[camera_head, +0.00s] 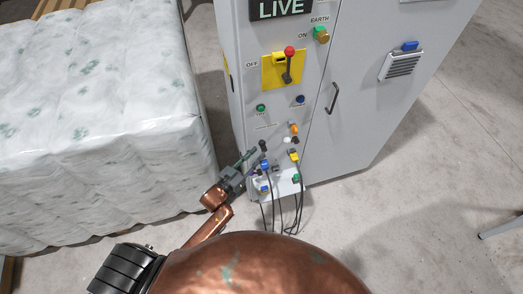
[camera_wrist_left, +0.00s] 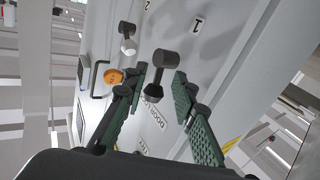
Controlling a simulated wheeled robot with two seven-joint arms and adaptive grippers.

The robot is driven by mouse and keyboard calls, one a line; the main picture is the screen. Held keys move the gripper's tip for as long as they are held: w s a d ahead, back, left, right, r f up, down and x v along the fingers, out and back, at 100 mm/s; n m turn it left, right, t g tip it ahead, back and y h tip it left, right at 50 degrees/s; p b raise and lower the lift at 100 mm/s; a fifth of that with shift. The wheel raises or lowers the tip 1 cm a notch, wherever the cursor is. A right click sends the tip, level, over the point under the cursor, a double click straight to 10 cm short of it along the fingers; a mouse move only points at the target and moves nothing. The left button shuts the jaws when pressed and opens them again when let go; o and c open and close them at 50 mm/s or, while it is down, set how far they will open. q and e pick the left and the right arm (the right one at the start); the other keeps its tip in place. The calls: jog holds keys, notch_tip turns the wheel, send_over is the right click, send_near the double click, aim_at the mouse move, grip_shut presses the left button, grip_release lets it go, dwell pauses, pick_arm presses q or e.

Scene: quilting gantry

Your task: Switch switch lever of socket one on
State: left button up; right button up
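Two small switch levers are on the front of the grey cabinet, above the sockets. The left lever (camera_head: 263,145) has a dark cylindrical knob; it also shows in the left wrist view (camera_wrist_left: 165,58). The other lever (camera_head: 295,140) is to its right and shows with a pale base in the left wrist view (camera_wrist_left: 127,36). My left gripper (camera_head: 251,156) is open beside the left lever. In the left wrist view my left gripper (camera_wrist_left: 161,76) has its fingers apart, with the left lever lined up between their tips. Contact cannot be told. My right gripper is not in view.
An orange knob (camera_head: 294,128) sits above the levers. Plugs with black cables (camera_head: 281,215) hang below them. A red-knobbed main switch (camera_head: 289,52) and a door handle (camera_head: 333,97) are higher up. A white quilted block (camera_head: 95,110) stands to the left.

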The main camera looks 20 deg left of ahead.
pick_arm(q)
jog(key=x, duration=0.3)
jog(key=shift+w+d, duration=0.1)
jog(key=shift+w, duration=0.25)
jog(key=shift+c, duration=0.5)
jog(key=shift+f, duration=0.1)
grip_shut()
